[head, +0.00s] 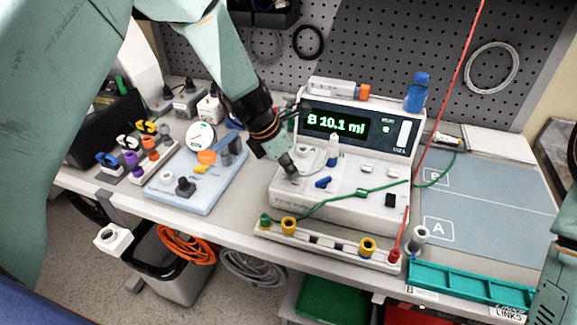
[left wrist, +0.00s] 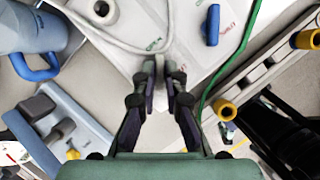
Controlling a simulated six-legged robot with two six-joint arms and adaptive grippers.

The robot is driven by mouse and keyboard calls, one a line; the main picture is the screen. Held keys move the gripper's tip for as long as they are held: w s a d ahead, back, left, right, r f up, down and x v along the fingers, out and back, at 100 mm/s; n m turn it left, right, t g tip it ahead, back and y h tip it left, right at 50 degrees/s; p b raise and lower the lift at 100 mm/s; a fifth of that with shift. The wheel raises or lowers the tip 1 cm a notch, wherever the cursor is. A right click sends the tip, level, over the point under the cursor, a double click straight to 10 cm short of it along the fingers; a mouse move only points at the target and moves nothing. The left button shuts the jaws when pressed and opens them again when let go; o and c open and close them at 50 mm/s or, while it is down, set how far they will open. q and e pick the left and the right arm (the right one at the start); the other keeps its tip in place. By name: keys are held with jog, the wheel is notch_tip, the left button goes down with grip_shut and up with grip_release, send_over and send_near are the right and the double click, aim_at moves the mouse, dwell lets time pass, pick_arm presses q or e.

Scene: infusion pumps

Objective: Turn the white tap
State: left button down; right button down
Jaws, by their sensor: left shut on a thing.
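The infusion pump (head: 345,205) stands on the bench, its lit screen (head: 335,122) reading "B 10.1 ml". My left gripper (head: 288,168) reaches down to the left part of the pump's front deck. In the left wrist view the gripper (left wrist: 161,75) has its fingertips close together on a small pale piece, the white tap (left wrist: 160,60), which they mostly hide. Its turn angle is hard to tell. A blue tap (head: 323,182) sits to the right on the same deck; it also shows in the left wrist view (left wrist: 212,25). My right gripper is not in view.
A pale blue board (head: 190,197) with a gauge and knobs stands left of the pump. A green tube (head: 345,196) crosses the pump's front. A rail with yellow rings (head: 325,243) lies before it. A blue bottle (head: 416,92) stands behind; a grey mat (head: 490,205) lies right.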

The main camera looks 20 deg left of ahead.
pick_arm(q)
jog(key=shift+s, duration=0.1)
jog(key=m+g+p, duration=0.1)
jog(key=m+p, duration=0.1)
jog(key=shift+a+m+h, duration=0.15)
jog(key=shift+m+h, duration=0.15)
jog(key=m+p, duration=0.1)
jog(key=m, duration=0.1)
jog(key=shift+m+g+h, duration=0.3)
jog(key=shift+g, duration=0.1)
jog(key=shift+w+f+m+g+p, duration=0.15)
jog(key=shift+m+g, duration=0.1)
jog(key=shift+m, duration=0.35)
jog(key=shift+w+r+m+g+p, duration=0.15)
jog(key=shift+m+g, duration=0.1)
jog(key=shift+m, duration=0.35)
jog(key=shift+f+m+g, duration=0.1)
jog(key=shift+m+g, duration=0.3)
jog(key=shift+m, duration=0.6)
jog(key=c, duration=1.4)
grip_release()
jog(key=shift+a, duration=0.1)
jog(key=shift+c, duration=0.2)
